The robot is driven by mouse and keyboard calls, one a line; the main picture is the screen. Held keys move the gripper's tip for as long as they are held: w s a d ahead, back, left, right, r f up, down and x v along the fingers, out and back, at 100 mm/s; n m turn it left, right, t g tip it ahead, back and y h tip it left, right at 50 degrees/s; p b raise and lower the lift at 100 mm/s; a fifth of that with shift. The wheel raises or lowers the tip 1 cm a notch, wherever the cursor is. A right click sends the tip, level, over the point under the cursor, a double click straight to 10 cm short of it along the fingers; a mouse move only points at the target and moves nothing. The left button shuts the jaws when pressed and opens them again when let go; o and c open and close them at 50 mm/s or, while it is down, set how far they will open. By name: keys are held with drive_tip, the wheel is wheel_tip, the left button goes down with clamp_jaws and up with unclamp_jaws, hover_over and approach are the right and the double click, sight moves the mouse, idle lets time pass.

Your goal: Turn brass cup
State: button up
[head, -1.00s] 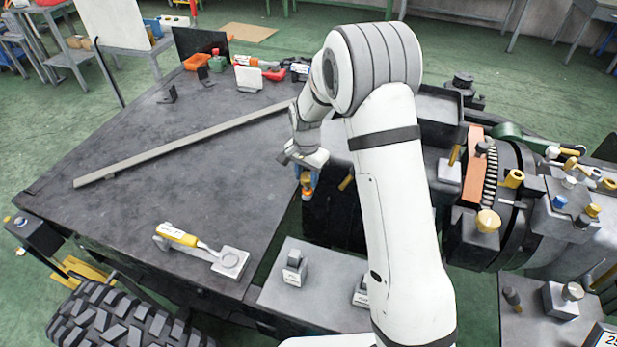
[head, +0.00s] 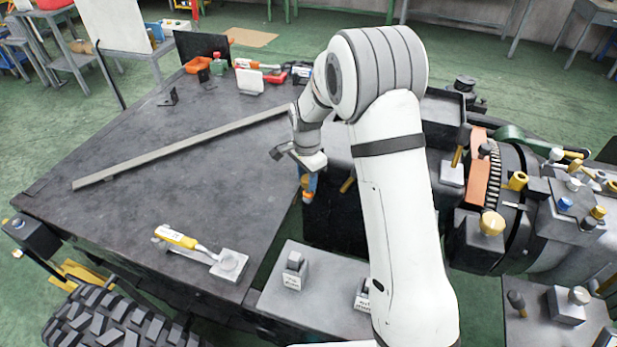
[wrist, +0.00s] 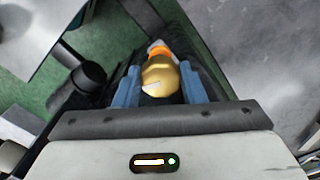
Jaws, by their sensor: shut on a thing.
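The brass cup (wrist: 160,80) is a rounded golden piece between the two blue fingers of my gripper (wrist: 160,90) in the wrist view. A small pale mark lies on its lower left side, and an orange band shows just beyond it. My gripper is shut on the cup. In the head view my gripper (head: 308,182) points down at the right edge of the dark table, and only a small orange and dark part shows at its tips. The cup's golden top is not clearly seen there.
The dark table (head: 200,180) carries a long grey bar (head: 180,147) and a yellow-handled tool (head: 178,238). Machinery with brass knobs (head: 491,223) stands to the right. A grey plate with small labelled blocks (head: 294,271) lies in front.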

sight(307, 179)
drive_tip(key=shift+s+f, duration=0.1)
drive_tip(key=o, duration=1)
wheel_tip(307, 179, up, 7)
drive_tip(key=p, duration=0.4)
drive_tip(key=shift+r+p, duration=0.4)
drive_tip(key=shift+r, duration=0.2)
